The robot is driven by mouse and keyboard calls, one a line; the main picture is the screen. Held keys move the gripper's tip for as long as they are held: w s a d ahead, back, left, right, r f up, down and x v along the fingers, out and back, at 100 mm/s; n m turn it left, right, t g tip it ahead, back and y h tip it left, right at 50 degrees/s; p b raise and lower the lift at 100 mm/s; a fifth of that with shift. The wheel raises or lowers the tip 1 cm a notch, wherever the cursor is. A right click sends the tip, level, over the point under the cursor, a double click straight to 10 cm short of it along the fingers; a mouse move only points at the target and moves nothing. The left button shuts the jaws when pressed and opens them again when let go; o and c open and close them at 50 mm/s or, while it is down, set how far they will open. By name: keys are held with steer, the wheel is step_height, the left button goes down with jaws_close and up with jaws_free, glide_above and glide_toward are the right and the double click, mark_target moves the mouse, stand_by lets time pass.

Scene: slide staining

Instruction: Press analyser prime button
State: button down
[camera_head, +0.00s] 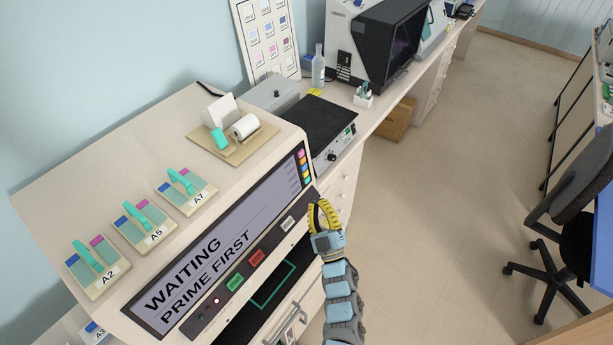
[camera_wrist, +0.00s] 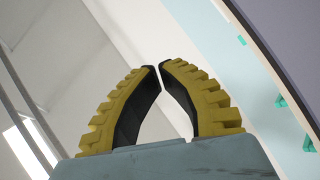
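The analyser (camera_head: 75,180) is a large cream machine at the left. Its sloped screen (camera_head: 215,255) reads "WAITING PRIME FIRST". On the dark strip below are a green button (camera_head: 235,283), a red button (camera_head: 257,257) and a pale button (camera_head: 288,223); their small labels are too small to read, so I cannot tell which says prime. My gripper (camera_head: 321,204), with yellow ribbed fingers, is beside the panel's right end, nearest the pale button. In the wrist view its fingertips (camera_wrist: 160,66) nearly meet, with nothing between them. No contact with a button shows.
Teal-levered holders A2 (camera_head: 88,268), A5 (camera_head: 146,229) and A7 (camera_head: 187,191) sit on top, with a paper-roll unit (camera_head: 235,140). A dark-topped device (camera_head: 325,125) stands behind.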

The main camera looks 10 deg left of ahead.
mark_target(306, 174)
steer(key=w+d+f+n+g+h+b, duration=0.1)
steer(key=w+d+f+g+h+b, duration=0.1)
steer(key=w, duration=0.6)
steer(key=w+d+f+n+g+h+b, duration=0.1)
steer(key=w+d+f+g+h+b, duration=0.1)
steer(key=w+f+g, duration=0.2)
steer(key=shift+w+f+n, duration=0.4)
steer(key=shift+w+f, duration=0.75)
steer(key=shift+w, duration=1.1)
steer(key=shift+a+f, duration=0.15)
steer(key=w+a+f+b, duration=0.1)
steer(key=w+a+b, duration=0.2)
steer(key=a+b, duration=0.4)
steer(key=shift+w+a+f, duration=0.25)
steer(key=shift+a+f, duration=0.05)
